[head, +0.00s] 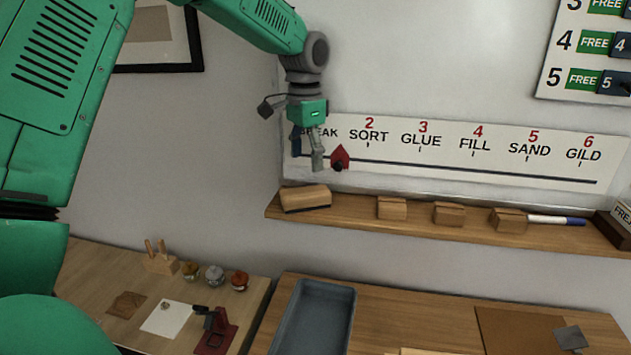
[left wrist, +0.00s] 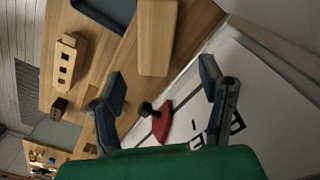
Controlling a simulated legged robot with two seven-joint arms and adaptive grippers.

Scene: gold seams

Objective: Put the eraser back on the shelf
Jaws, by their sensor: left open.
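The eraser (head: 305,198), a pale wooden block with a dark underside, lies at the left end of the wooden wall shelf (head: 465,232). It also shows in the left wrist view as a pale wooden block (left wrist: 157,40). My left gripper (head: 308,157) is open and empty, in front of the whiteboard strip and above the eraser, apart from it. In the left wrist view its two fingers (left wrist: 160,82) stand wide apart with nothing held between them. My right gripper is not in view.
A red pointer (head: 340,158) sits on the labelled strip (head: 440,150) close beside my left gripper. Below are a blue-grey tray (head: 351,297) and a red tool (head: 216,332).

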